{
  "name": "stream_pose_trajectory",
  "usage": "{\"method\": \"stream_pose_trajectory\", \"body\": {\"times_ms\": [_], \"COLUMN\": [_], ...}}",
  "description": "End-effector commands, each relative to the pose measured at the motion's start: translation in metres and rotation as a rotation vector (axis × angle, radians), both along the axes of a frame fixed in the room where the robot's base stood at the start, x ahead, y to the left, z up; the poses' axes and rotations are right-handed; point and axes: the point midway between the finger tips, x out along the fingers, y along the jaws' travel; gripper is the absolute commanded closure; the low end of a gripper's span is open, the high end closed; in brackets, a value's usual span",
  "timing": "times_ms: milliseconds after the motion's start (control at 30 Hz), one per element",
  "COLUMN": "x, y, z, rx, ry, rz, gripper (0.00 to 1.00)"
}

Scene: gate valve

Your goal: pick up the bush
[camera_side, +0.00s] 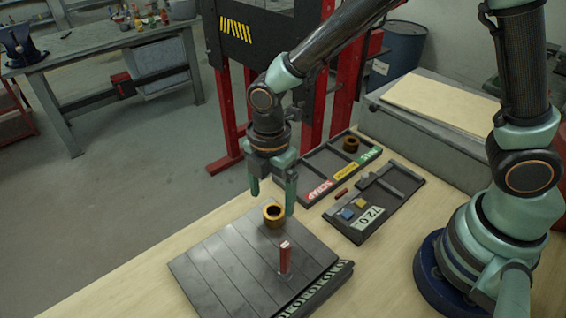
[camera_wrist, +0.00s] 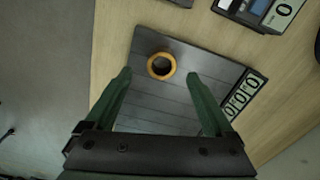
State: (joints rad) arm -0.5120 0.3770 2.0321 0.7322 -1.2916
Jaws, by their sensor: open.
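The bush (camera_side: 273,215) is a short, hollow, orange-brown ring. It stands on the dark slatted plate (camera_side: 222,262) near its far corner. In the wrist view the bush (camera_wrist: 161,66) shows its round opening, and lies ahead of the fingertips, roughly between their lines. My gripper (camera_side: 272,196) is open and empty, with its fingers pointing down above the bush in the side view. In the wrist view my gripper (camera_wrist: 160,75) has its two green fingers wide apart. The fingers look clear of the bush, though the exact height is hard to tell.
A red upright block (camera_side: 285,258) stands on the plate near the bush. A dark tray with coloured labels (camera_side: 318,186) holds another dark ring (camera_side: 351,144). A second tray (camera_side: 386,222) holds small blue and yellow blocks. Bare wooden table (camera_side: 130,290) lies left of the plate.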

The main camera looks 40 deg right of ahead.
Motion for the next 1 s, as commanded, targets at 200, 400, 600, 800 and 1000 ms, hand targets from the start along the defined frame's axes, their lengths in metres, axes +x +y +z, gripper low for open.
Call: {"method": "stream_pose_trajectory", "body": {"times_ms": [200,400,600,800,1000], "x": [-0.003,-0.002,-0.002,-0.002,-0.002], "y": [-0.003,-0.002,-0.002,-0.002,-0.002], "z": [-0.032,-0.044,-0.044,-0.043,-0.043], "rx": [-0.002,0.000,0.000,0.000,0.000], "ry": [0.004,0.001,0.000,0.000,-0.001], "rz": [0.000,-0.001,-0.001,-0.001,-0.001], "gripper": [0.12,0.12,0.12,0.89,1.00]}}
